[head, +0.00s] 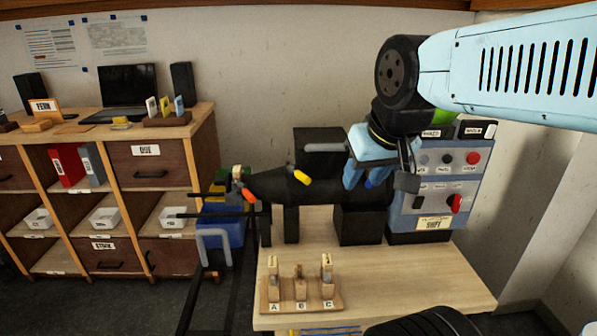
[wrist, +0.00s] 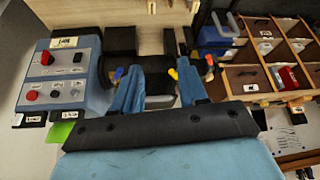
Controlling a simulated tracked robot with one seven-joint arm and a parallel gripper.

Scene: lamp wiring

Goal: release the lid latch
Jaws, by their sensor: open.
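A long black machine (head: 268,188) lies across the back of the wooden bench. It carries an orange lever (head: 248,195) at its left end, a yellow lever (head: 301,176) in the middle and a blue lever (head: 374,180) near my gripper. A black box with a grey bar handle (head: 325,147) stands behind it. I cannot tell which part is the lid latch. My gripper (head: 364,176) is open over the right part of the machine, its blue fingers pointing down. In the wrist view its fingers (wrist: 158,82) stand apart with the dark machine body beyond them; contact is unclear.
A blue-grey control box (head: 432,205) with red knobs stands close right of my gripper. A wooden rack (head: 300,306) marked A, B, C is at the bench front. A blue bin (head: 222,228) and shelves (head: 110,215) are left. The bench's front right is clear.

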